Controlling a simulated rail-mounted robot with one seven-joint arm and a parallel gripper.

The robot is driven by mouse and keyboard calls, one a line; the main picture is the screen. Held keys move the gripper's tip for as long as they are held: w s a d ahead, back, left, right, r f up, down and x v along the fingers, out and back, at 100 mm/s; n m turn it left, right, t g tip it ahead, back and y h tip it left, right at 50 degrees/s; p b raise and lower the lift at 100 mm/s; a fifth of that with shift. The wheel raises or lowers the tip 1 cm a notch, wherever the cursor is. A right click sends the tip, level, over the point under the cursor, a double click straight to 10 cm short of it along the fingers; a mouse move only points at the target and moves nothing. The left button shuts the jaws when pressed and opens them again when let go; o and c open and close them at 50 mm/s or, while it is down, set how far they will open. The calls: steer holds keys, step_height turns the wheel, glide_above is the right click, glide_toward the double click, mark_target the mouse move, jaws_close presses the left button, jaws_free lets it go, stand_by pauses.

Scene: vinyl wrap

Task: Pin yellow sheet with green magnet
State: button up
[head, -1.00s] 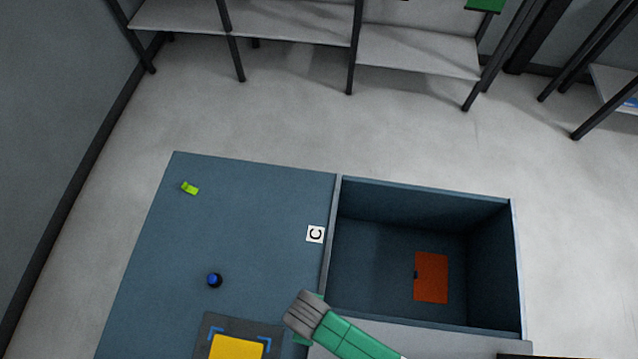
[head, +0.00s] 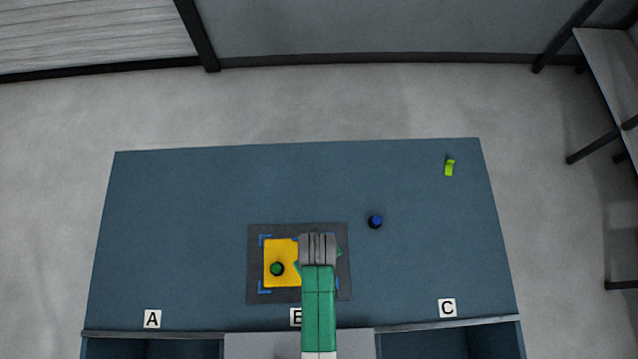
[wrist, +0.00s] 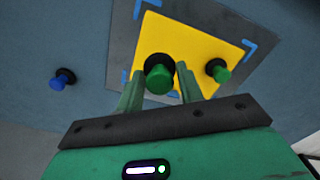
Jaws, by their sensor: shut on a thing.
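The yellow sheet (head: 283,250) lies flat on a dark grey pad (head: 256,239) with blue corner marks; the sheet (wrist: 178,30) also shows in the wrist view. One green magnet (head: 277,269) with a black base sits on the sheet, and it shows at the right in the wrist view (wrist: 221,73). My gripper (head: 318,262) is over the sheet's right part in the head view. In the wrist view my gripper (wrist: 159,88) is shut on a second green magnet (wrist: 159,78), its black base toward the sheet. Whether that base touches the sheet is unclear.
A blue magnet (head: 376,221) stands right of the pad in the head view. A lime-green object (head: 450,168) lies near the far right corner. Labels A (head: 152,319) and C (head: 447,308) mark the front edge above open drawers. The tabletop's left side is clear.

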steer(key=shift+f+b, duration=3)
steer(key=shift+f, duration=0.1)
steer(key=shift+f+b, duration=0.45)
steer(key=shift+f, duration=0.35)
steer(key=o, duration=1.1)
steer(key=shift+c, duration=0.2)
step_height(320, 180, up, 8)
steer(key=shift+f+p, duration=0.1)
steer(key=shift+p, duration=0.6)
